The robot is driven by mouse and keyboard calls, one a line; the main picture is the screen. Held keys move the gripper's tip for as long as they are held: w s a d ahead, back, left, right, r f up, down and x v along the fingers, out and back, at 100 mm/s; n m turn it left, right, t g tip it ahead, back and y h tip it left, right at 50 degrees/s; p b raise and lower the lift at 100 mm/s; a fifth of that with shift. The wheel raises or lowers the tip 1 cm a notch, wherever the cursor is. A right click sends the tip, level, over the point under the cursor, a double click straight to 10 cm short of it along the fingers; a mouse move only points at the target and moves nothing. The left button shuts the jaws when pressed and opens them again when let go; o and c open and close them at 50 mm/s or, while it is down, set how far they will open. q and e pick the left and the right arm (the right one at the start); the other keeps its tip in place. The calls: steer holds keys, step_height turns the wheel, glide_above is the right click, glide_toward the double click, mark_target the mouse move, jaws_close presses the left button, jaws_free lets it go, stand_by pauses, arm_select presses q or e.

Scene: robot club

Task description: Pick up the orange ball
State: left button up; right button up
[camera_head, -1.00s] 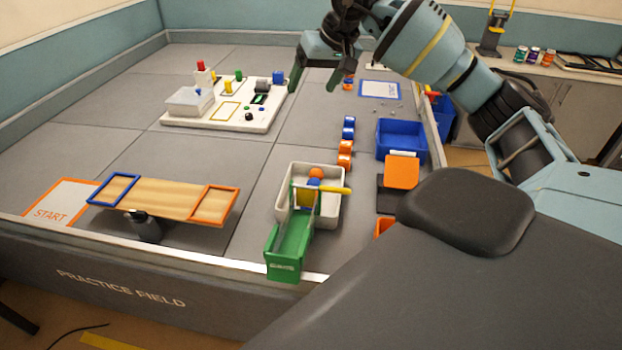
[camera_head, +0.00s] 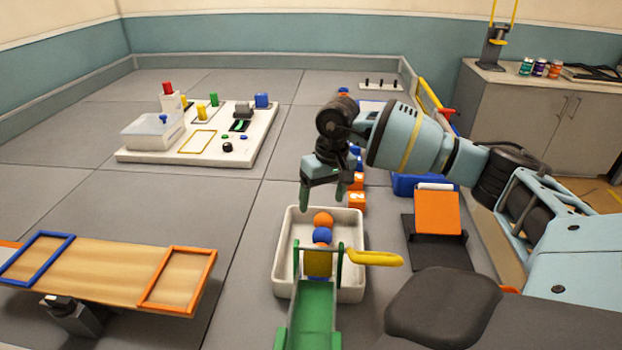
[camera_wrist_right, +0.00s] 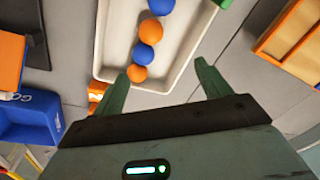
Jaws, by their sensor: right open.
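In the head view an orange ball (camera_head: 323,220) is at the far end of a row above the white tray (camera_head: 283,250), with a blue ball (camera_head: 321,236) just in front of it. In the right wrist view the row shows as an orange ball (camera_wrist_right: 137,73), a blue ball (camera_wrist_right: 144,54), a larger orange ball (camera_wrist_right: 151,27) and another blue ball (camera_wrist_right: 161,6) at the top edge. My right gripper (camera_head: 323,201) is open and empty just beyond and above the row's far end. Its fingers (camera_wrist_right: 161,68) straddle the near orange ball with side gaps. My left gripper is not in view.
A green chute (camera_head: 314,315) with a yellow block (camera_head: 317,263) and yellow handle (camera_head: 374,258) stands at the tray's near side. Orange number cubes (camera_head: 357,199) are close right of my gripper. A wooden seesaw (camera_head: 110,272) lies left.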

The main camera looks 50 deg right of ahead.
steer(key=shift+g, duration=0.3)
step_height(320, 180, down, 9)
steer(key=b, duration=0.5)
steer(key=shift+s+d, duration=0.15)
steer(key=shift+f+b, duration=0.35)
steer(key=shift+f, duration=0.1)
steer(key=shift+w+a+f+b, duration=0.1)
steer(key=shift+w+f+b, duration=0.05)
steer(key=shift+f, duration=1.8)
steer(key=shift+w+a+f+b, duration=0.1)
steer(key=shift+f+b, duration=0.05)
steer(key=shift+f, duration=1.8)
steer(key=c, duration=1)
